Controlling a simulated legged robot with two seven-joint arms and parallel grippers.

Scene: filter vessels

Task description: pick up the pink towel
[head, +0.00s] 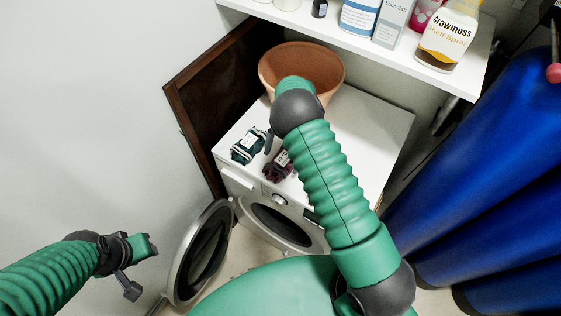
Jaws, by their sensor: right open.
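A dark maroon-pink cloth bundle (278,167) with a pale label lies on the white top of the washing machine, near its front edge. It is the closest thing to a pink towel that I see. My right arm reaches over the machine. My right gripper (269,142) is open and mostly hidden behind the arm; a dark finger shows just above the bundle, between it and the green cloth. I cannot tell whether it touches either. My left gripper (138,268) is low at the left, away from the machine; its jaw state is unclear.
A dark green banded cloth (249,146) lies left of the bundle. A terracotta pot (301,66) stands behind on the washing machine (377,135), whose round door (204,254) hangs open. A shelf with bottles (448,35) is above. Blue drapery (480,170) is at right.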

